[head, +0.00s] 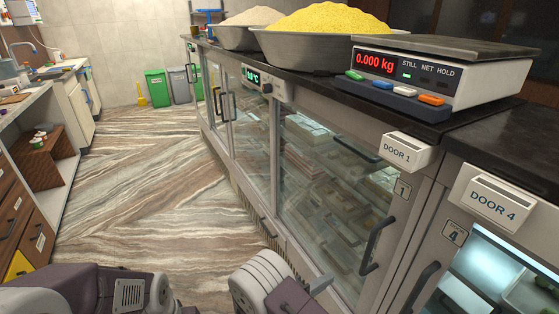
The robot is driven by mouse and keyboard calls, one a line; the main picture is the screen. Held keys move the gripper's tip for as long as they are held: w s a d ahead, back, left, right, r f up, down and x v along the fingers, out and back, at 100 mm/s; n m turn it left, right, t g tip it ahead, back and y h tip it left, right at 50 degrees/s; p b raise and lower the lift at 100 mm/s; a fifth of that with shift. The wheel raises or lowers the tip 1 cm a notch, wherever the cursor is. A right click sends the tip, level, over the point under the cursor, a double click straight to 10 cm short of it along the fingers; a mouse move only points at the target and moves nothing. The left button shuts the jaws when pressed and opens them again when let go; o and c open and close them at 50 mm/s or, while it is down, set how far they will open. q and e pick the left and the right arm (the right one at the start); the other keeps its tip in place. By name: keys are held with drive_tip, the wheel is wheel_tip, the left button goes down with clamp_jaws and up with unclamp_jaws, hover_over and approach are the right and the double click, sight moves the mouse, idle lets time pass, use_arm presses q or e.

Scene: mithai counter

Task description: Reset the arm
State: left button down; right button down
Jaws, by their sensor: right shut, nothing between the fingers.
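My right arm comes in at the bottom middle of the head view, with a pale grey rounded link and a dark part beside it. Dark purple and grey parts of my own body fill the bottom left. My left gripper is not in view.
On the counter stand a scale (445,75) reading 0.000 kg and two metal bowls, one of yellow grains (325,20), one of beige (252,16). Door handles (377,245) stick out at right. The marbled floor (150,190) is clear; bins (155,88) stand far back.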

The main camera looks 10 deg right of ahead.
drive_tip(key=s+d+r+m+g+y, duration=0.1)
drive_tip(key=s+d+m+g+y, duration=0.15)
drive_tip(key=s+d+g, duration=0.4)
drive_tip(key=s+a+m+g+y, duration=0.45)
drive_tip(key=s+y, duration=0.35)
drive_tip(key=s, duration=0.2)
drive_tip(key=w+a+r+t+y+p, duration=0.1)
drive_tip(key=r+t+y+p, duration=0.1)
drive_tip(key=r+p, duration=0.7)
drive_tip(key=w+a+r+m+t+y+p, duration=0.1)
drive_tip(key=a+r+t+y+p, duration=0.1)
drive_tip(key=r+p, duration=0.7)
wheel_tip(320, 180, up, 4)
drive_tip(key=shift+w+f+y, duration=0.25)
drive_tip(key=shift+y, duration=0.1)
